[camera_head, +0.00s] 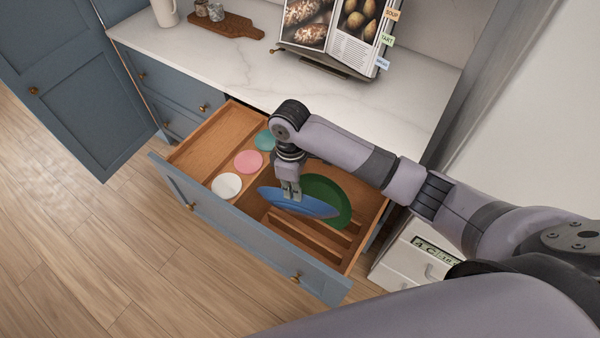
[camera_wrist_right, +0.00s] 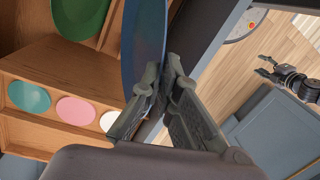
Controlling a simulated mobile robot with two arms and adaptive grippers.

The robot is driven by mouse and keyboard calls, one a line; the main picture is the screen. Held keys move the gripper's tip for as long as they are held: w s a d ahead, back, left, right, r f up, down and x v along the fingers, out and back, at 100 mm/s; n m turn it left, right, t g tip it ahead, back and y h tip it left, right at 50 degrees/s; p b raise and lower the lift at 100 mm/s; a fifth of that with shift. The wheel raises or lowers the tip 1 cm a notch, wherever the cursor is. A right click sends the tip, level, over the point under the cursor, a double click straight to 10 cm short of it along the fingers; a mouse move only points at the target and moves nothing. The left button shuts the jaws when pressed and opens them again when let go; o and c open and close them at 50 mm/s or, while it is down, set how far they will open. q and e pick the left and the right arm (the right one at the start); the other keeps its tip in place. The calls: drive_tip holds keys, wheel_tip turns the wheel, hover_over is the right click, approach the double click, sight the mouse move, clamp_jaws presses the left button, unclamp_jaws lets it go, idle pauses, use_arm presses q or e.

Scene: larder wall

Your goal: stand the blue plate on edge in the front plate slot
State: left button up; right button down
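My right gripper (camera_head: 291,195) is shut on the upper edge of the blue plate (camera_head: 316,207). The plate hangs steeply on edge over the slotted right part of the open drawer. It also shows between the fingertips in the right wrist view (camera_wrist_right: 145,42). The green plate (camera_head: 338,190) stands on edge behind it, towards the back of the drawer. The wooden plate slots (camera_head: 308,240) show in front of and below the blue plate. Whether its lower edge touches a slot is hidden. A dark gripper, my left one (camera_wrist_right: 268,66), appears far off in the right wrist view, fingers apart and empty.
Teal (camera_head: 265,141), pink (camera_head: 248,162) and white (camera_head: 227,186) discs lie in the drawer's middle divider. The drawer front (camera_head: 235,225) is pulled out over the floor. A cookbook on a stand (camera_head: 335,35) and a wooden board (camera_head: 228,25) are on the counter.

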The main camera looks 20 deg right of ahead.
drive_tip(key=d+f+m+y, duration=0.1)
drive_tip(key=f+m+g+y+p, duration=0.1)
drive_tip(key=m, duration=0.1)
drive_tip(key=shift+d+f, duration=0.1)
drive_tip(key=shift+d, duration=0.3)
drive_tip(key=b, duration=0.3)
hover_over(300, 214)
wheel_tip(300, 214, down, 4)
drive_tip(key=shift+f, duration=0.15)
wheel_tip(300, 214, down, 7)
drive_tip(key=b, duration=0.8)
drive_tip(key=shift+f, duration=0.1)
use_arm(q)
wheel_tip(300, 214, down, 10)
drive_tip(key=b, duration=0.1)
drive_tip(key=shift+w+d+f, duration=0.15)
drive_tip(key=shift+w+d, duration=0.05)
drive_tip(key=shift+d, duration=0.25)
use_arm(e)
drive_tip(key=shift+f, duration=1.55)
